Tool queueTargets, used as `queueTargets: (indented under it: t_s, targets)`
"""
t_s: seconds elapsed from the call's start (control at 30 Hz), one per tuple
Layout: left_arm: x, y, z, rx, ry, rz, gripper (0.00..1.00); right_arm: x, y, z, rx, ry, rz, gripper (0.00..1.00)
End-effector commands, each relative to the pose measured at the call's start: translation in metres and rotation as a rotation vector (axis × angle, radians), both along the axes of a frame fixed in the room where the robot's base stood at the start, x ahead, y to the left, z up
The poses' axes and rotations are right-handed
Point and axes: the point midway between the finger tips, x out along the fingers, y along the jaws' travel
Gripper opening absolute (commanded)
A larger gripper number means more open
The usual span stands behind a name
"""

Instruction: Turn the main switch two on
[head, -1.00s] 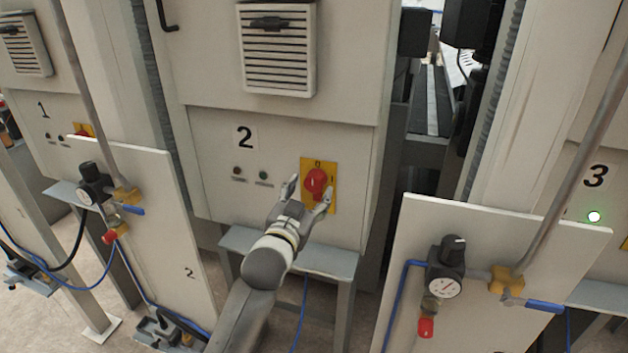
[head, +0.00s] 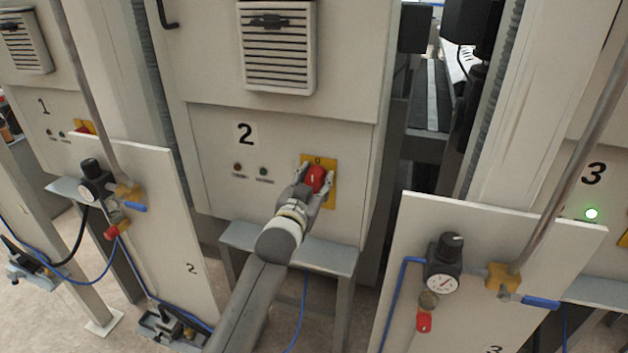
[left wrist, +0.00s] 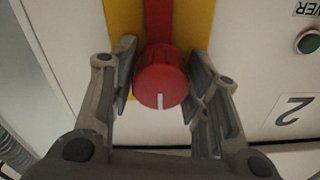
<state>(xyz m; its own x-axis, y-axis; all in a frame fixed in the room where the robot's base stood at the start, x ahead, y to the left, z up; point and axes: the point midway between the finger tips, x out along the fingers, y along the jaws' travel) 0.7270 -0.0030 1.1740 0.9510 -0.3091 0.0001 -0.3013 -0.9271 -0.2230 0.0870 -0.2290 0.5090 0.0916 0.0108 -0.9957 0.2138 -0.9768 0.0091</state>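Main switch two is a red rotary knob (head: 316,179) on a yellow plate (head: 332,190), on the cabinet panel marked 2. My left gripper (head: 314,176) is at the knob, one finger on each side of it. In the left wrist view the knob (left wrist: 161,84) sits between the fingers of the gripper (left wrist: 158,92), with narrow gaps seeming to remain, so it looks open around the knob. That view is upside down; the knob's white mark points to the picture's bottom, the panel's top, where the plate carries a 0. My right gripper is not in view.
Two small indicators or buttons (head: 250,170) are left of the switch. A grey ledge (head: 285,250) juts out below it. White boards with pressure gauges (head: 443,287) and blue hoses stand in front on both sides. A green light (head: 591,213) glows on panel 3.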

Motion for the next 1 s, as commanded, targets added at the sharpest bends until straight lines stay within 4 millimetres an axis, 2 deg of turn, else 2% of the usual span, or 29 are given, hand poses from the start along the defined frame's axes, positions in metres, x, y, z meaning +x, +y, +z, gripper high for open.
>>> queueTargets:
  t_s: [0.03, 0.17, 0.57, 1.0]
  targets:
    - [0.0, 0.0, 0.0, 0.0, 0.0, 0.0, 0.32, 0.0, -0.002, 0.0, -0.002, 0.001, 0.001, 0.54]
    - [0.0, 0.0, 0.0, 0.0, 0.0, 0.0, 0.16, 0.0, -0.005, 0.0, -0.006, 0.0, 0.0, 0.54]
    - [0.0, 0.0, 0.0, 0.081, -0.025, 0.0, 0.16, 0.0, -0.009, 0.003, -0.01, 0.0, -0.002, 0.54]
    - [0.0, 0.001, 0.001, 0.433, -0.14, 0.0, 0.16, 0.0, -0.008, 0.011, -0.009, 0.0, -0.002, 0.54]
